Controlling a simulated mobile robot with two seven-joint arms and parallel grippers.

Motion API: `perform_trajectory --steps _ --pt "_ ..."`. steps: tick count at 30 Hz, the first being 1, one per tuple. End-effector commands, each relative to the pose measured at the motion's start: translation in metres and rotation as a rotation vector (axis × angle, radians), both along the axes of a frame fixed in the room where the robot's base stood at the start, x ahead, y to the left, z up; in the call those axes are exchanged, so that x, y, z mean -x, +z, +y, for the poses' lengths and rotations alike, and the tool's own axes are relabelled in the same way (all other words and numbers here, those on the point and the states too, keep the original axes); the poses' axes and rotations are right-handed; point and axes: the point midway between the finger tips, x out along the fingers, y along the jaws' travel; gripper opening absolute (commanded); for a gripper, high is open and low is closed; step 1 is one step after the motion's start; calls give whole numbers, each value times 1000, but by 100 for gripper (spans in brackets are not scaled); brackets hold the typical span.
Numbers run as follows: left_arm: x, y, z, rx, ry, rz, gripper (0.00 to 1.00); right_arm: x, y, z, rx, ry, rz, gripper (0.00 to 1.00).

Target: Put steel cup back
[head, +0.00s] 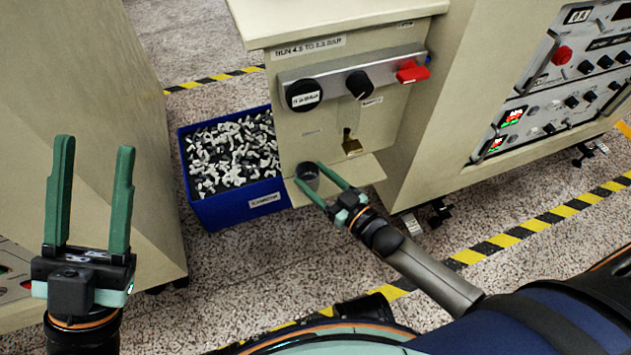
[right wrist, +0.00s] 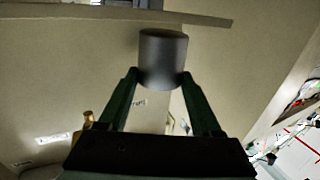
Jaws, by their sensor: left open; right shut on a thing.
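The steel cup (head: 308,176) is a small dark grey cylinder at the little shelf (head: 362,170) on the front of the beige cabinet. My right gripper (head: 309,173) is shut on it, with a green finger on either side. In the right wrist view the cup (right wrist: 163,56) sits between the fingertips (right wrist: 159,76), close to the shelf edge (right wrist: 205,19). I cannot tell whether the cup touches the shelf. My left gripper (head: 94,145) is open and empty at the far left, its fingers pointing up in the picture.
A blue bin (head: 233,206) full of grey and white pieces stands left of the shelf. Above it are a black knob (head: 304,93), another knob (head: 359,84), a red handle (head: 412,72) and a brass piece (head: 352,147). A control panel (head: 560,75) is at right.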

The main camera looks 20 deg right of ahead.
Motion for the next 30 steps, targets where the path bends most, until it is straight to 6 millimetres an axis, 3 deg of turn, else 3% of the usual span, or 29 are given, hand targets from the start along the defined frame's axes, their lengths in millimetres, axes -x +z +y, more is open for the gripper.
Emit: perform_trajectory --steps 1,3,13,14,22,30 --pt "-1 -13 -1 -7 3 5 50 1 -11 0 -1 0 -2 0" --pt "-2 -16 -2 -10 6 11 50 2 -12 1 -1 1 -3 0" --pt "-2 -14 -1 6 10 12 50 2 -12 1 -1 1 -3 0" --pt "-2 -14 -1 6 10 12 50 2 -13 1 -1 1 -2 67" --pt "-2 -13 -1 4 11 11 50 2 -12 1 -1 1 -2 96" --pt "-2 -11 -1 1 11 9 50 2 -9 1 -1 1 -3 96"
